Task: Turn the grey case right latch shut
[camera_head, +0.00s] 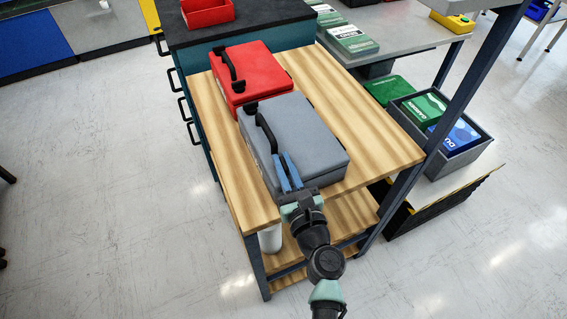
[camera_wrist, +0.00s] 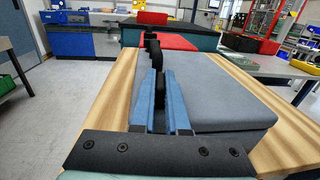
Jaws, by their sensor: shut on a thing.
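The grey case (camera_head: 305,135) lies closed on the wooden bench top, its black handle (camera_head: 266,132) on the left side. It also shows in the wrist view (camera_wrist: 220,90). My gripper (camera_head: 285,170) is at the near end of that handle side, its blue fingers reaching along the case's edge. In the wrist view the fingers (camera_wrist: 165,92) are close together around a dark part, which appears to be the right latch (camera_wrist: 158,104). The fingers hide most of it, so its angle cannot be told. The other latch (camera_head: 251,107) shows near the far corner.
A red case (camera_head: 256,68) lies just beyond the grey one on the wooden bench (camera_head: 375,135). A red bin (camera_head: 207,11) stands on the dark cabinet top behind. The bench is bare right of the cases. A grey post (camera_head: 440,110) rises at the right.

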